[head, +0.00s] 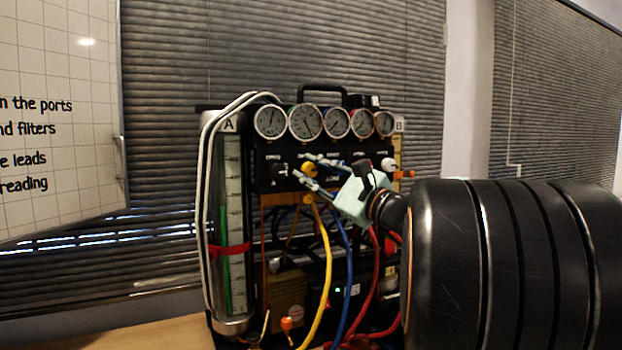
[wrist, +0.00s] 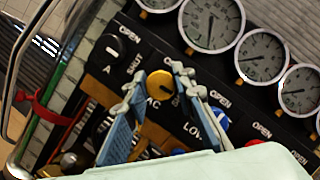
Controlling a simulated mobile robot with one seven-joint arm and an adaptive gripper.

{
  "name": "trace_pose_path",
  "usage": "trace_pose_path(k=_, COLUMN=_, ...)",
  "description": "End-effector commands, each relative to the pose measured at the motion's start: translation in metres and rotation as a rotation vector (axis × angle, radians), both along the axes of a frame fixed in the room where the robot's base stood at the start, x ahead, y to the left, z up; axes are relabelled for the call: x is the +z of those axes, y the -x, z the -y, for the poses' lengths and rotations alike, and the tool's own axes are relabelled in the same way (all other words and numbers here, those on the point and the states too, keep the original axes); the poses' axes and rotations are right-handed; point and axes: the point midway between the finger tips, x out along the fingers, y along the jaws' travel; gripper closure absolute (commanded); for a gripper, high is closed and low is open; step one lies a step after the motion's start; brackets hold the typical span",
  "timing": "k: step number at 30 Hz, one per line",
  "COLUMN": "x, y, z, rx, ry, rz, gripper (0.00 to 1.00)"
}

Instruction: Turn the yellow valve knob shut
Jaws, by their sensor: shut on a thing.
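The yellow valve knob (head: 309,168) sits on the black front panel of the gauge rig, second from the left in the row of knobs. In the wrist view, the knob (wrist: 160,84) shows between the two fingers of my gripper (wrist: 166,90). In the head view, my gripper (head: 311,172) reaches in from the right, its fingers on either side of the knob. The gripper is shut on the knob. OPEN and SHUT labels are printed near the knobs, partly covered by the fingers. The exact angle of the yellow knob cannot be told.
A black knob (wrist: 113,47) is to the left and a blue knob (wrist: 221,119) to the right. Several round gauges (head: 304,122) line the top. Yellow (head: 322,270), blue and red hoses hang below the panel. A clear column (head: 231,230) with a red strap stands at left.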

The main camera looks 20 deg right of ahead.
Motion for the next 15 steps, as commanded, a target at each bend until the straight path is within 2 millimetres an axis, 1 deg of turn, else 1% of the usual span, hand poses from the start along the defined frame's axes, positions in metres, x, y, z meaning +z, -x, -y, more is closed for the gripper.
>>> trace_pose_path(k=1, x=-0.0027, y=0.0001, z=0.0001, rx=-0.001, ry=-0.019, rz=-0.003, gripper=1.00)
trace_pose_path(k=6, x=-0.0015, y=0.0000, z=0.0003, rx=-0.001, ry=-0.067, rz=-0.004, gripper=1.00)
trace_pose_path(k=15, x=-0.0008, y=0.0000, z=0.0004, rx=-0.002, ry=-0.090, rz=-0.006, gripper=1.00)
